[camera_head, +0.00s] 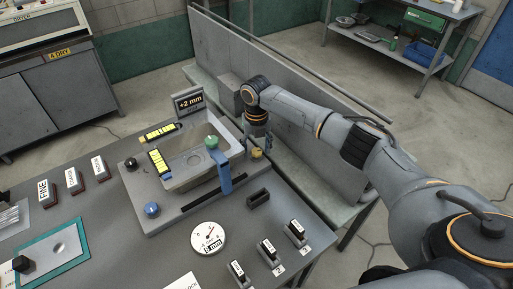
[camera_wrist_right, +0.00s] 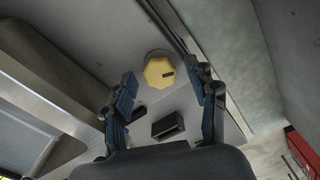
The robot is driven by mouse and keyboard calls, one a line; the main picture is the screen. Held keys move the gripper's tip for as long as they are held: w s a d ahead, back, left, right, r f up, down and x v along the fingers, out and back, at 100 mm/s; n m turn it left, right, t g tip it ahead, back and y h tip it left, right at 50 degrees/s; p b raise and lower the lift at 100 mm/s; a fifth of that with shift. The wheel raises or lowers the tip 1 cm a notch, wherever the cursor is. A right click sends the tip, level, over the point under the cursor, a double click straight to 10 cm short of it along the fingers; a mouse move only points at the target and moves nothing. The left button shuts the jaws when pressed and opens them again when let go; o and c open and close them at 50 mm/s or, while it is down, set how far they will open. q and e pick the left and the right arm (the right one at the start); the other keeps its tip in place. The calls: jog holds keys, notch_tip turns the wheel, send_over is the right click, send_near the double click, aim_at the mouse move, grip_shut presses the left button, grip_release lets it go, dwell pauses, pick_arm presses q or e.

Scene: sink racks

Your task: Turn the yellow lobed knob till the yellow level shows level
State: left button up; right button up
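The yellow lobed knob (camera_head: 257,153) sits at the right rear corner of the grey sink fixture. In the right wrist view the same knob (camera_wrist_right: 160,72) has a dark mark on its face. My right gripper (camera_head: 260,141) points down just above and behind it. In the wrist view my right gripper (camera_wrist_right: 165,88) has its fingers spread, with the knob between and beyond the tips; no contact is clear. Two yellow level vials (camera_head: 160,132) (camera_head: 158,162) lie along the basin's left side; their bubbles are too small to read. My left gripper is out of view.
A display (camera_head: 188,103) reads +2 mm. A green-topped blue lever (camera_head: 217,165), a blue knob (camera_head: 152,209) and a black knob (camera_head: 131,164) are on the fixture. A dial (camera_head: 208,238) and several labelled blocks stand in front. A grey wall panel (camera_head: 285,75) rises close behind.

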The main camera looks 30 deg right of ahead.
aim_at(256, 151)
jog(key=shift+r, duration=0.1)
notch_tip(256, 151, up, 12)
dwell(0.5)
